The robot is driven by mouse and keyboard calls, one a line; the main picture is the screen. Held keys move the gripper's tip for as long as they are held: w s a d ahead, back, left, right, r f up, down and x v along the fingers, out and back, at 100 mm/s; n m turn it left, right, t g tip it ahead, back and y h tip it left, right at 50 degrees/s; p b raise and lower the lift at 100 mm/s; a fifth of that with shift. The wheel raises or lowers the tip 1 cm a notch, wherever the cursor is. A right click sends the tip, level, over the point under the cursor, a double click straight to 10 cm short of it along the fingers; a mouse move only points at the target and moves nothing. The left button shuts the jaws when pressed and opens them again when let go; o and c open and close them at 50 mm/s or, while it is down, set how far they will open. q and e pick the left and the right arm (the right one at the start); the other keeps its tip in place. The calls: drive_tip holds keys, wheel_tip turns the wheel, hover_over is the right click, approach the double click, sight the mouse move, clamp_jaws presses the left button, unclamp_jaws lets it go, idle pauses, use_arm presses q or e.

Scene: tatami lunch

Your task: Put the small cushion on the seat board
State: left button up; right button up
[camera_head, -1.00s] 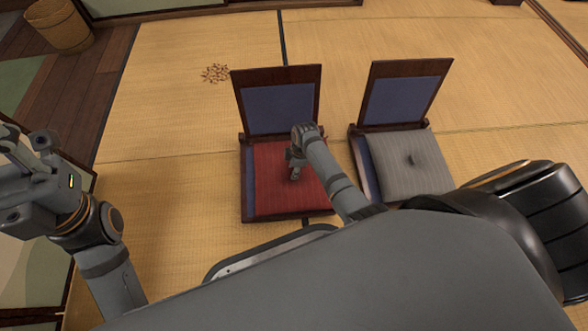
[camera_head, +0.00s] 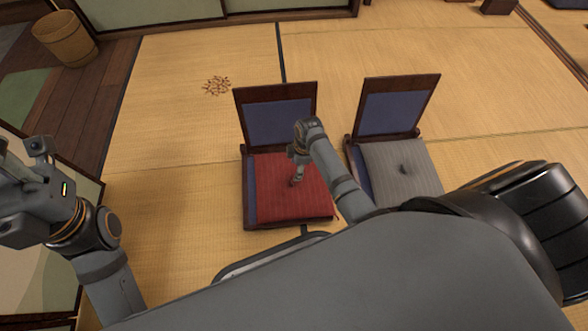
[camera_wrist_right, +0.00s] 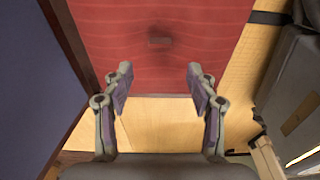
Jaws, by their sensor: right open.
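The red cushion (camera_head: 290,200) lies on the left seat board (camera_head: 250,192), whose blue surface shows along the cushion's left side. The right wrist view shows the cushion's red top (camera_wrist_right: 110,35) with a small tab (camera_wrist_right: 158,42) in a darker, shaded patch. My right gripper (camera_head: 297,178) points down over the cushion. In the right wrist view its two fingers (camera_wrist_right: 158,80) are apart with nothing between them, and the tab appears beyond the tips. Whether the tips touch the cushion I cannot tell. My left gripper (camera_head: 22,165) is raised at the left edge, partly cut off.
A second legless chair (camera_head: 398,110) with a grey cushion (camera_head: 402,172) stands to the right. A wicker basket (camera_head: 66,38) is at the far left, and small brown bits (camera_head: 217,85) lie on the tatami. The mat left of the chairs is mostly clear.

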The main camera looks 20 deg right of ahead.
drive_tip(key=r, duration=0.2)
drive_tip(key=shift+d+r+p, duration=0.2)
drive_tip(key=shift+r+p, duration=0.1)
drive_tip(key=shift+p, duration=0.05)
